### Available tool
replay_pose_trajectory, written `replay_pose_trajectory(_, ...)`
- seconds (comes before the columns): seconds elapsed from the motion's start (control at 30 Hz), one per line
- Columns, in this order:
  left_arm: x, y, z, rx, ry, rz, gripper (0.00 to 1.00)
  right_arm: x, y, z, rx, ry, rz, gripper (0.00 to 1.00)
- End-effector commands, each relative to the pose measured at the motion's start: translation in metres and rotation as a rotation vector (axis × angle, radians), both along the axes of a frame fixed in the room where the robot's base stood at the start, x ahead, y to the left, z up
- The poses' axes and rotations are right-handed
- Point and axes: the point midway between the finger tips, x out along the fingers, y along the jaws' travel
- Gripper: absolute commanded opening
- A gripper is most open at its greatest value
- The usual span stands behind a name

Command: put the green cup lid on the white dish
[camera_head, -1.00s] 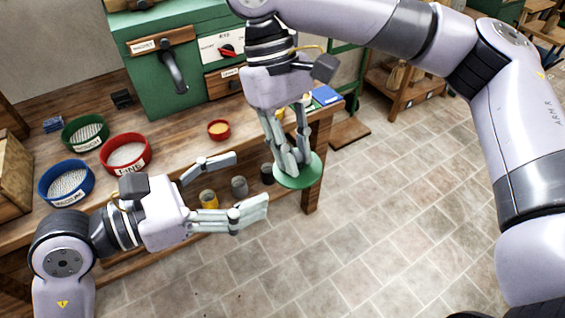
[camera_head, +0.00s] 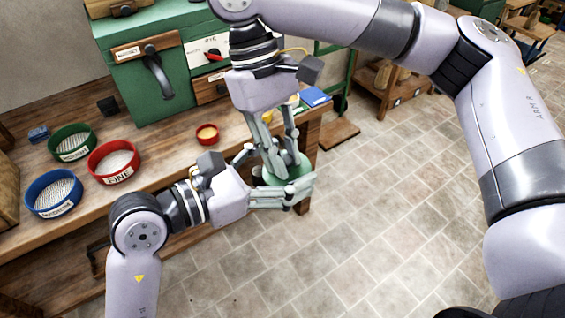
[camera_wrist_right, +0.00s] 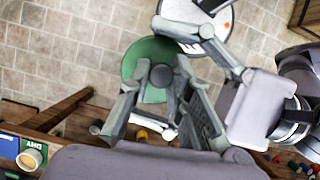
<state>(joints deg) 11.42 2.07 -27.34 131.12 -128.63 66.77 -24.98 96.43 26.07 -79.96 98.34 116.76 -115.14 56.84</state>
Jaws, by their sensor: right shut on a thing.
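The green cup lid (camera_head: 288,168) is a round disc held in the fingertips of my right gripper (camera_head: 282,158), out past the bench's front edge. In the right wrist view the lid (camera_wrist_right: 150,62) shows beyond the right fingers, partly covered by them. My left gripper (camera_head: 280,172) has its fingers spread, one on each side of the lid and the right fingertips. Whether the left fingers touch the lid I cannot tell.
Blue (camera_head: 53,193), red (camera_head: 114,161) and green (camera_head: 72,143) round sieves stand on the bench at left. A small red bowl (camera_head: 207,134) stands behind the grippers. A green machine (camera_head: 150,80) stands at the back. Tiled floor (camera_head: 390,200) is clear at right.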

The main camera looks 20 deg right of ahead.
Motion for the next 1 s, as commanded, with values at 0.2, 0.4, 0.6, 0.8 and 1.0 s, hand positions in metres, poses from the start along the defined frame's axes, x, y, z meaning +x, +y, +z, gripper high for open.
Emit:
replay_pose_trajectory(0.2, 0.0009, 0.0006, -0.0002, 0.000, 0.000, 0.003, 0.57, -0.0006, 0.0002, 0.0001, 0.000, 0.002, 0.002, 0.00)
replay_pose_trajectory(0.4, 0.0024, 0.0014, -0.0003, 0.001, -0.001, 0.008, 0.44, -0.0015, 0.0003, 0.0000, 0.000, 0.006, 0.003, 0.00)
replay_pose_trajectory(0.6, 0.0033, 0.0019, -0.0003, 0.000, -0.001, 0.010, 0.31, -0.0018, 0.0004, -0.0002, 0.000, 0.005, 0.005, 0.25)
replay_pose_trajectory(0.8, 0.0016, 0.0010, 0.0000, 0.000, -0.001, 0.005, 0.17, -0.0008, 0.0001, -0.0001, 0.000, 0.003, 0.002, 0.38)
replay_pose_trajectory(1.0, 0.0005, 0.0006, 0.0004, -0.001, -0.001, 0.002, 0.09, -0.0003, -0.0001, -0.0001, 0.000, 0.001, 0.001, 0.42)
